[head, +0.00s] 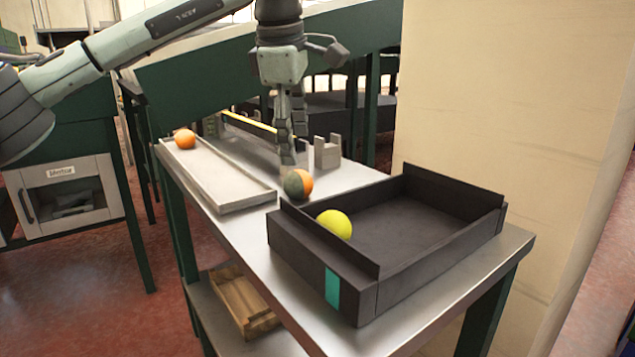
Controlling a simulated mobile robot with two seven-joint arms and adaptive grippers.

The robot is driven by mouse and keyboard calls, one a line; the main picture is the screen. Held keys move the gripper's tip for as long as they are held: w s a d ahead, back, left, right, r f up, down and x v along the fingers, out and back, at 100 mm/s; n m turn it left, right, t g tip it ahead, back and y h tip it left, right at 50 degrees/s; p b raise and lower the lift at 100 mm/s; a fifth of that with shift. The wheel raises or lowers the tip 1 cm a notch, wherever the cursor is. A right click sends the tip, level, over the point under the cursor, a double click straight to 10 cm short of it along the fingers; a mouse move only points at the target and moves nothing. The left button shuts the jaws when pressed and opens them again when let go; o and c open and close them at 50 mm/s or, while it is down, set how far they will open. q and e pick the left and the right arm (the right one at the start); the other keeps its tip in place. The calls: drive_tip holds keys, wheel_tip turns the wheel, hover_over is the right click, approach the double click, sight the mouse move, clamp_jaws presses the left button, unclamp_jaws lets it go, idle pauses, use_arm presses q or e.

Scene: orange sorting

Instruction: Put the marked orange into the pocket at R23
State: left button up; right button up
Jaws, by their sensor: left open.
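My left gripper (288,155) points down over the steel table, open and empty, its fingertips just above and behind a two-tone orange (305,183). That orange has a large dark green patch on its left side and rests on the table between the white tray and the black crate. Another orange (185,138), plain from here, sits at the far end of the white tray (222,187). I cannot read a label R23 or make out a pocket so marked. My right gripper is not in view.
The black crate (440,260) with a teal stripe holds a yellow ball (334,224) at its left side. A small grey notched block (327,154) stands behind the two-tone orange. A wooden box (243,302) lies on the lower shelf. A beige pillar (520,120) rises behind the crate.

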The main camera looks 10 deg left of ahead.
sight(296, 172)
use_arm(q)
drive_tip(key=shift+a+f, duration=0.3)
drive_tip(key=shift+a, duration=0.05)
drive_tip(key=shift+x, duration=0.9)
drive_tip(key=x, duration=0.5)
drive_tip(key=shift+s+d+f, duration=0.1)
drive_tip(key=shift+d+f, duration=0.05)
drive_tip(key=shift+f, duration=0.05)
drive_tip(key=shift+r, duration=0.1)
drive_tip(key=c, duration=1.3)
